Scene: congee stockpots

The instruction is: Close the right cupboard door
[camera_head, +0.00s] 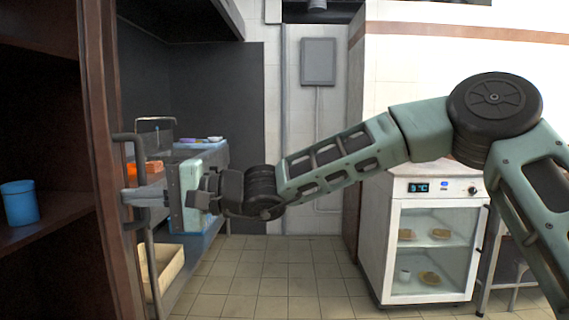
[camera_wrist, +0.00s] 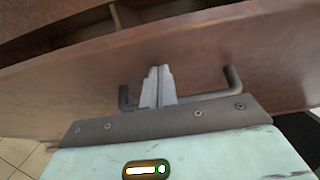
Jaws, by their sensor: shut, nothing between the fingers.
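The right cupboard door (camera_head: 101,150) is reddish-brown wood and stands open at the left of the head view, seen nearly edge-on. Its dark bar handle (camera_head: 128,138) is on the face toward my gripper. In the wrist view the door (camera_wrist: 60,92) fills the middle, with the handle (camera_wrist: 234,80) across it. My gripper (camera_head: 140,196) is at the door's handle side. Its fingers (camera_wrist: 158,80) are shut and empty, between the handle's two posts and close to the door face. I cannot tell whether they touch it. Part of the handle bar is hidden by my gripper.
The open cupboard's shelf (camera_head: 50,228) holds a blue cup (camera_head: 20,203). Behind my gripper is a counter (camera_head: 205,155) with an orange item (camera_head: 150,167). A white glass-front cabinet (camera_head: 430,235) stands at the right. The tiled floor (camera_head: 285,270) between is clear.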

